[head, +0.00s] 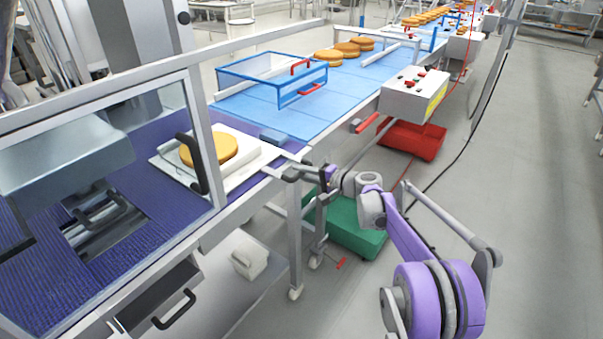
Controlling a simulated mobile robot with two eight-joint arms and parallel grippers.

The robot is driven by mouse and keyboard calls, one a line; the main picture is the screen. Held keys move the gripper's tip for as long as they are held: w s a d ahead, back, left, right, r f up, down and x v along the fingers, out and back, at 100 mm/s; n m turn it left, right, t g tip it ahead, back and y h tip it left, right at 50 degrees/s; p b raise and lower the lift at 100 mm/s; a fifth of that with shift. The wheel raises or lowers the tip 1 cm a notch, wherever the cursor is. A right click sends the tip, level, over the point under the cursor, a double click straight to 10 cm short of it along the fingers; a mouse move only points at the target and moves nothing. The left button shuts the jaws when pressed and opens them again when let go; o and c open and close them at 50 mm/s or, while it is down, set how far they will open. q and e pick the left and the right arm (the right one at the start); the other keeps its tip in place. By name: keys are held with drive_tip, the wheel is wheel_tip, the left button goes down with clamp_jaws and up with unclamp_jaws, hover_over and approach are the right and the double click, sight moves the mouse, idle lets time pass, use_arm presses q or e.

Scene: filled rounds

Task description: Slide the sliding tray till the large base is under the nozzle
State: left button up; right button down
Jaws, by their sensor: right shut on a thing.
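The white sliding tray (243,176) lies on the purple belt at left of centre, partly behind the clear guard's post. The large base (222,146), a flat round orange-brown cake, sits on it, partly hidden by the post and its black handle. My right gripper (298,172) is at the tray's right side, shut on what looks like its grey handle bar; the contact is small. A grey-blue machine head (62,152) hangs to the left of the tray, behind the clear guard. I cannot make out the nozzle tip. My left gripper is not in view.
A blue-framed clear guard (272,77) with red handles stands over the light blue belt (290,112). More round cakes (328,57) lie farther along. A control box (414,94), a red crate (412,139) and a green crate (350,228) are to the right.

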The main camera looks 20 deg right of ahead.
idle(0.9)
drive_tip(key=s+a, duration=1.1)
drive_tip(key=a, duration=0.3)
drive_tip(key=s+a, duration=1.2)
drive_tip(key=a, duration=0.3)
drive_tip(key=shift+p, duration=0.45)
drive_tip(key=shift+w, duration=0.1)
drive_tip(key=c, duration=0.8)
unclamp_jaws()
drive_tip(key=shift+o, duration=0.2)
drive_tip(key=p+v, duration=0.1)
drive_tip(key=v, duration=0.9)
drive_tip(key=shift+s+d, duration=0.2)
drive_tip(key=shift+s, duration=0.15)
